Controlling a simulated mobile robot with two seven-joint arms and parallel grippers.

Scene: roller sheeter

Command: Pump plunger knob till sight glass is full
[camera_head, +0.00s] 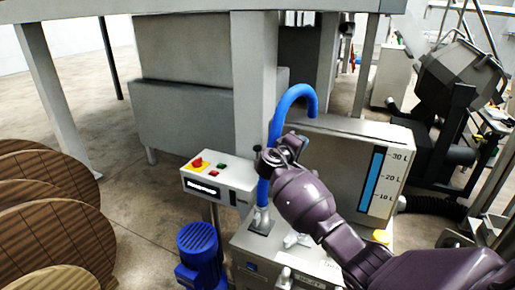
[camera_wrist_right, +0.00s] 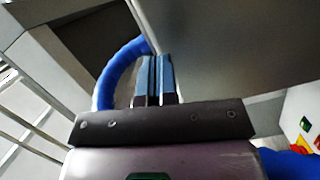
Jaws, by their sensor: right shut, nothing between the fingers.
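The sight glass (camera_head: 373,180) is a tall strip on the right of the pale tank (camera_head: 335,160), marked 10, 20 and 30 L. Its blue column reaches close to the 30 L mark. My right gripper (camera_head: 268,158) is beside the blue curved hose (camera_head: 275,125), above the pump unit. In the wrist view its fingers (camera_wrist_right: 153,78) are together and empty, with the hose (camera_wrist_right: 118,75) behind and left of them. I cannot pick out the plunger knob for certain; a yellow part (camera_head: 381,237) shows low by the tank, partly beside my arm. My left gripper is out of view.
A control box (camera_head: 218,183) with red and green buttons stands left of the hose, a blue motor (camera_head: 198,243) below it. Wooden reels (camera_head: 50,225) fill the left. A large grey machine leg (camera_head: 255,80) rises behind. Open floor lies at left centre.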

